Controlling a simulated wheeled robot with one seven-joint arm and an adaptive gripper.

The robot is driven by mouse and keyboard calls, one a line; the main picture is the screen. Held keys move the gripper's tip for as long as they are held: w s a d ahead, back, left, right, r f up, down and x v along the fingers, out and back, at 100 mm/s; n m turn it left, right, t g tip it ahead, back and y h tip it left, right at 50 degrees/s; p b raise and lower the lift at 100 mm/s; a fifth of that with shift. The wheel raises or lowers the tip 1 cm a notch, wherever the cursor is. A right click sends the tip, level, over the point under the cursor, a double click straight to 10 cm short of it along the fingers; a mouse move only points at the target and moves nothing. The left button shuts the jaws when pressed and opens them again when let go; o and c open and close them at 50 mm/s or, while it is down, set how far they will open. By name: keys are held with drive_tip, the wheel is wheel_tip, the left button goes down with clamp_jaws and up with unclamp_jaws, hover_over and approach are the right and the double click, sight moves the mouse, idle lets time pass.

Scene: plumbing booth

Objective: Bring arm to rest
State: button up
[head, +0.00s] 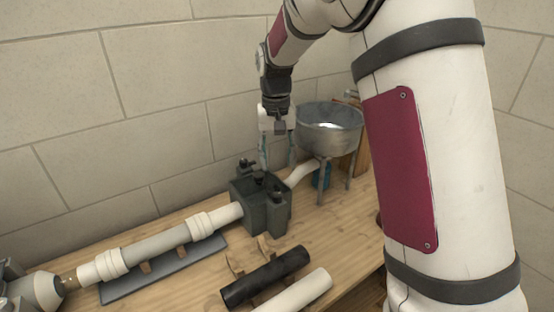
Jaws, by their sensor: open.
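My arm reaches in from the upper right, and its wrist points down over the bench. My gripper (277,160) is open, with its two fingers hanging above and just behind the dark grey clamp block (247,212). I see nothing between the fingers. The fingertips look close to the white pipe's far end (302,172), but I cannot tell whether they touch it.
A pipe run (168,240) with white couplings passes through the clamp block, over a grey tray (125,291). A black pipe (266,277) and a white pipe (301,292) lie in front. A metal basin (330,130) on legs stands behind. Block walls close off the back.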

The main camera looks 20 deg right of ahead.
drive_tip(key=s+r+n+t, duration=0.15)
drive_tip(key=s+r, duration=0.45)
drive_tip(key=s, duration=0.6)
drive_tip(key=s+r+t, duration=0.2)
drive_tip(key=s+r, duration=0.4)
drive_tip(key=s, duration=0.6)
drive_tip(key=s+f+n, duration=0.1)
drive_tip(key=s+f, duration=0.1)
drive_tip(key=s, duration=0.7)
drive_tip(key=shift+a+t, duration=0.35)
drive_tip(key=shift+a, duration=0.1)
